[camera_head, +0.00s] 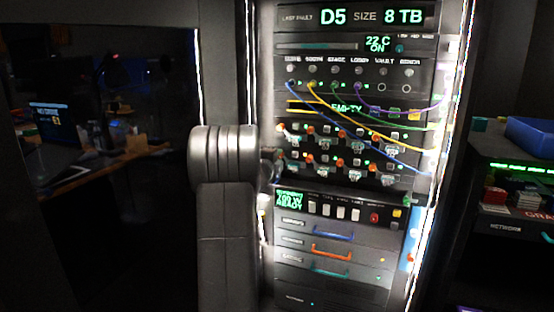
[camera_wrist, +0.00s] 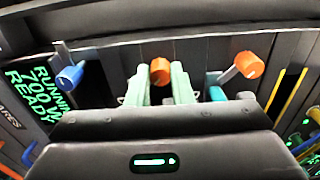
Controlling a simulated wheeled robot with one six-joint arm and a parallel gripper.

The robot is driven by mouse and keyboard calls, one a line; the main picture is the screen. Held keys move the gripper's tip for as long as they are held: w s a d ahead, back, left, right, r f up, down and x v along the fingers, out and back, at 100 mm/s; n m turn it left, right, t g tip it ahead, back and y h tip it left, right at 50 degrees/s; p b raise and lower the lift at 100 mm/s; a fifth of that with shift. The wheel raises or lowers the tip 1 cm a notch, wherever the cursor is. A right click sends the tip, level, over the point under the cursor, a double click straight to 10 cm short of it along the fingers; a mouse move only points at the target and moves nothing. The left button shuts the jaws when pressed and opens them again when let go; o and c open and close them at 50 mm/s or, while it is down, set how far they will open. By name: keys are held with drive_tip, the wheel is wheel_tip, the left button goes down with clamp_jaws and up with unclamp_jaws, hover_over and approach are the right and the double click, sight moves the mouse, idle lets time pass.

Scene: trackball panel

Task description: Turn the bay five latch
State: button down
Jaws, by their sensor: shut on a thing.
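In the wrist view, the two pale green fingers of my gripper (camera_wrist: 160,86) stand on both sides of an orange latch knob (camera_wrist: 159,70) and are shut on it. The knob's lower part is hidden between the fingers. No bay number is readable there, so I cannot confirm from the picture which bay it is. In the head view, my grey arm reaches to the left side of the rack, and my gripper (camera_head: 279,166) is at the left end of the lower row of drive bays, mostly hidden behind the arm.
In the wrist view, another orange knob (camera_wrist: 249,65) stands to the right and a blue knob (camera_wrist: 70,77) to the left. In the head view, blue and yellow cables (camera_head: 372,130) hang across the bays. A lit READY display (camera_head: 289,200) sits below.

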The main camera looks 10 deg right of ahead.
drive_tip(key=c, duration=1.3)
unclamp_jaws()
drive_tip(key=v, duration=1.3)
drive_tip(key=shift+s+a, duration=0.25)
drive_tip(key=shift+s, duration=0.1)
drive_tip(key=x, duration=1.4)
drive_tip(key=shift+s, duration=0.1)
